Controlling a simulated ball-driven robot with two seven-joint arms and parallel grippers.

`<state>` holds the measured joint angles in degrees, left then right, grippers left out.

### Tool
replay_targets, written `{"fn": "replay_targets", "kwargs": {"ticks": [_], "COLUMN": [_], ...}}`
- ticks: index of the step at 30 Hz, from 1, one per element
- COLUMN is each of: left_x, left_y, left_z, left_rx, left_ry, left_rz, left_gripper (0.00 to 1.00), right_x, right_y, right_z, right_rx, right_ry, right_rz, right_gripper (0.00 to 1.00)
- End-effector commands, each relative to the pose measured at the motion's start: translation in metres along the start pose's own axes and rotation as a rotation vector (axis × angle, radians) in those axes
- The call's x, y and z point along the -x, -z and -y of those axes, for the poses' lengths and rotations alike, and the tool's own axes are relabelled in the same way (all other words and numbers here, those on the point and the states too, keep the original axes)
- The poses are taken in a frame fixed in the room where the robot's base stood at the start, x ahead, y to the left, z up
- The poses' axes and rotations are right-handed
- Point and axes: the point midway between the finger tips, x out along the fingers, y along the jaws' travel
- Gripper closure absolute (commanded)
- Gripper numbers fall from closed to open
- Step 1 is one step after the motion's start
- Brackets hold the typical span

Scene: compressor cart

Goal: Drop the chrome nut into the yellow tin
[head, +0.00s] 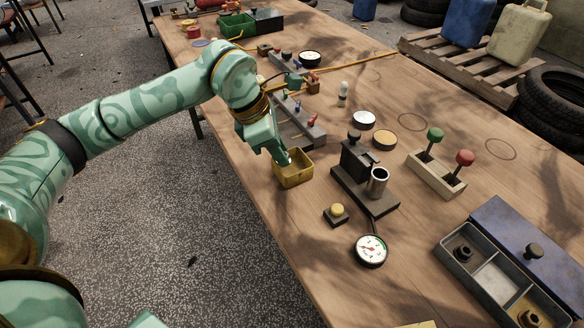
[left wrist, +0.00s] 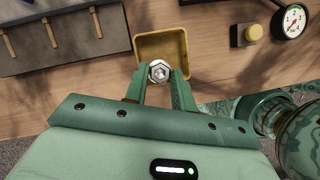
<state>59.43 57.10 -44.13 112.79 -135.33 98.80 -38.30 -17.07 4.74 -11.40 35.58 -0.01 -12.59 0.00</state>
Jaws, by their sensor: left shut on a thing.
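The yellow tin (head: 293,177) is a small open square tin on the wooden table, near its left edge in the head view. My left gripper (head: 283,160) reaches down over the tin. In the left wrist view the gripper (left wrist: 160,76) is shut on the chrome nut (left wrist: 159,71), a shiny hex nut between its fingertips. The nut shows against the near part of the yellow tin (left wrist: 163,38); its exact height over the tin is hard to tell. In the head view the nut is hidden by the fingers. My right gripper is not in view.
A grey block with several small levers (head: 300,125) stands just behind the tin. A yellow button box (head: 336,213), a gauge (head: 371,250) and a black stand with a metal cup (head: 366,185) stand in front and to the right. A sorting box (head: 490,285) lies at the lower right.

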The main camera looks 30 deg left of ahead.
Motion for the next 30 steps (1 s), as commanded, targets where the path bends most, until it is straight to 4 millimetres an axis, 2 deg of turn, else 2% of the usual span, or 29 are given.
{"fn": "replay_targets", "kwargs": {"ticks": [1,3,11,14,17,24,30], "left_x": [0.001,0.001,0.001,0.006,0.022,0.089,0.136], "left_y": [0.0,0.0,0.0,-0.001,-0.001,-0.002,-0.002], "left_z": [0.0,0.0,0.0,0.0,-0.001,-0.001,0.0], "left_rx": [0.0,0.0,0.0,0.0,0.0,0.0,0.001], "left_ry": [-0.001,-0.001,0.0,-0.002,-0.005,-0.009,-0.006], "left_rz": [0.0,0.0,0.0,0.0,0.002,0.004,0.002], "left_gripper": [0.69,0.49,0.49,0.49,0.49,0.49,0.49], "right_x": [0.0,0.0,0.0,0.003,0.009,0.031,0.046], "right_y": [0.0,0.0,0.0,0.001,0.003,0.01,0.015], "right_z": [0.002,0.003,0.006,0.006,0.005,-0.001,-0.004], "right_rx": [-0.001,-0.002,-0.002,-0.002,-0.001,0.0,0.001], "right_ry": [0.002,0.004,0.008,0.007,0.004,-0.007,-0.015], "right_rz": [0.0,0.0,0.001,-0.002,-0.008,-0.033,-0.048], "right_gripper": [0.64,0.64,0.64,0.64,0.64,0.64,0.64]}}
